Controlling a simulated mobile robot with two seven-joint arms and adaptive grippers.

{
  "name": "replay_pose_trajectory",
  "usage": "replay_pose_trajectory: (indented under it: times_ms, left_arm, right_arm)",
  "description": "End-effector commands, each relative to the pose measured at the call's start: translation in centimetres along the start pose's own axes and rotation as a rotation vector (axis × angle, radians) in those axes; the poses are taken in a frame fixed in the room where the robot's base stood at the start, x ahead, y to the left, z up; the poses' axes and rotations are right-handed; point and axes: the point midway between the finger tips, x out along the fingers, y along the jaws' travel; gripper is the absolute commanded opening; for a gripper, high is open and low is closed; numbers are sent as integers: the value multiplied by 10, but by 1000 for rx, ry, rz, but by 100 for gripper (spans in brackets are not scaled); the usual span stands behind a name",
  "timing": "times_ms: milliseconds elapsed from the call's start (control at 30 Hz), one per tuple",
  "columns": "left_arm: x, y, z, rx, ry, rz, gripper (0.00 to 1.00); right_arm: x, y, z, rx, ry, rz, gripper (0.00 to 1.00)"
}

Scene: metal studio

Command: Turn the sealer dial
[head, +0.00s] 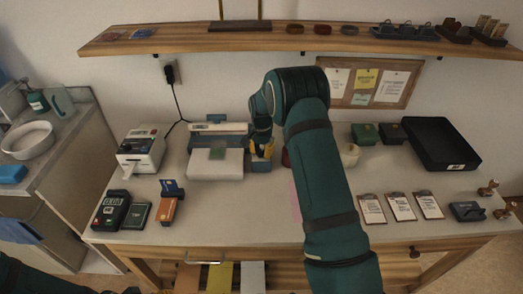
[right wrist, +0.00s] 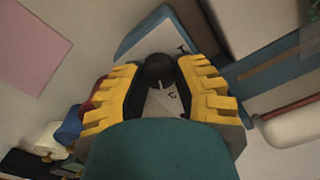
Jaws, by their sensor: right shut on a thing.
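The sealer (head: 218,163) is a white and blue machine on the bench, left of my right arm in the head view. Its black round dial (right wrist: 160,70) shows in the right wrist view, on a pale face with printed marks. My right gripper (head: 263,148) is at the sealer's right end, with its yellow fingers on either side of the dial and shut on it. The arm and fingers hide the dial in the head view. My left gripper is not in view.
A label printer (head: 141,150) stands left of the sealer, with a card terminal (head: 110,209) in front. A black tray (head: 440,144) and several clipboards (head: 402,207) lie to the right. A wooden shelf (head: 190,40) runs above. The bench front is clear between the orange holder and my right arm.

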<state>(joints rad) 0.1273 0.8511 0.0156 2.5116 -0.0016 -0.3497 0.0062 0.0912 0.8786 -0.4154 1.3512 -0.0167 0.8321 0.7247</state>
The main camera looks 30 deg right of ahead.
Motion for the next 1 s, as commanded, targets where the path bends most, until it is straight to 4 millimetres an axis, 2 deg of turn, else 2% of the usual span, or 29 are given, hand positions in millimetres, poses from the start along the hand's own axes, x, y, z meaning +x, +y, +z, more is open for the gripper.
replay_pose_trajectory:
  times_ms: [467, 500, 567, 867, 1000]
  left_arm:
    - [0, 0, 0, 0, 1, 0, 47]
    - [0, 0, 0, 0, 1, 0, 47]
    - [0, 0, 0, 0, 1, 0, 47]
    - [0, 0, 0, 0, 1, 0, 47]
    - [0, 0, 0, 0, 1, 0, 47]
  right_arm:
    - [3, 2, 2, 14, -6, 6, 0]
    - [3, 2, 2, 14, -6, 6, 38]
    - [3, 1, 2, 14, -5, 5, 59]
    - [1, 0, 1, 13, -2, 2, 60]
    - [-8, 0, 0, 13, 1, -1, 60]
